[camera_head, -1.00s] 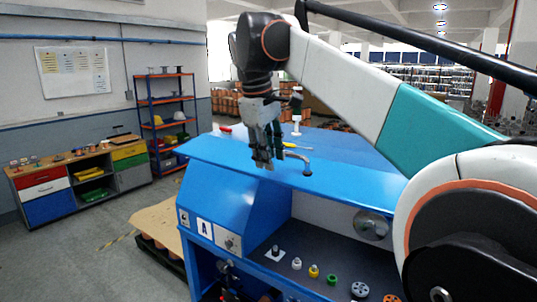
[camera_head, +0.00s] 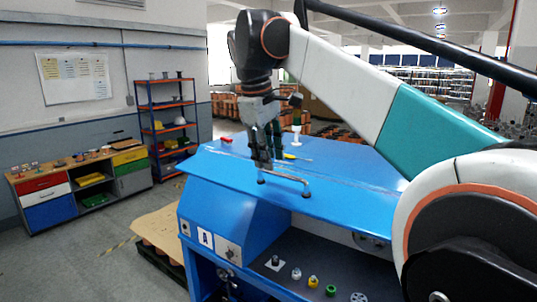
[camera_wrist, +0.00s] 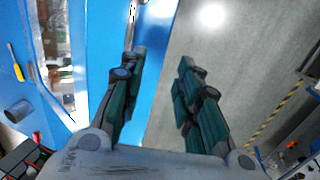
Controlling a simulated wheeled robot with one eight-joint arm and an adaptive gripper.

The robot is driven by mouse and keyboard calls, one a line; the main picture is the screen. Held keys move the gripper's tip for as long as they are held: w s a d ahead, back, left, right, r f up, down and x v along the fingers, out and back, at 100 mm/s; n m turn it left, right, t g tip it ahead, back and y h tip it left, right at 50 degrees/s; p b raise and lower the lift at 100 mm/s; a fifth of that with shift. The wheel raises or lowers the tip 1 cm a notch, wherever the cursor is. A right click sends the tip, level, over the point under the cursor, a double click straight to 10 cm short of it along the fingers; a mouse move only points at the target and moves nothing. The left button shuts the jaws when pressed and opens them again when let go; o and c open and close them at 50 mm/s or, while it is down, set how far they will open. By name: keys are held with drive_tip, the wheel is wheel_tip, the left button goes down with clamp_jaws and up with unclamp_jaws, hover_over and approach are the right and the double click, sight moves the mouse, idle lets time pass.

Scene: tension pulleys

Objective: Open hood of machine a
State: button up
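Machine A (camera_head: 205,238) is the blue bench with the label "A" on its front. Its blue hood (camera_head: 335,187) lies flat across the top and looks closed. A grey bar handle (camera_head: 290,178) is fixed near the hood's front edge, with both feet visible. My gripper (camera_head: 262,166) points down just above the left end of the handle. In the wrist view my gripper (camera_wrist: 160,95) has its fingers apart. The handle (camera_wrist: 130,22) runs at the left finger, partly hidden by it, and not in the gap. Only blue edge and floor show between the fingers.
A yellow screwdriver (camera_head: 297,157) and a red item (camera_head: 226,140) lie on the hood's rear part. Several small pulleys (camera_head: 313,282) stand on the lower deck. A drawer bench (camera_head: 80,185) and shelf (camera_head: 168,125) are at the left. Grey floor is free there.

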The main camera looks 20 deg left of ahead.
drive_tip(key=shift+p+v, duration=0.6)
drive_tip(key=shift+v, duration=0.3)
drive_tip(key=shift+w, duration=0.1)
drive_tip(key=shift+d, duration=0.1)
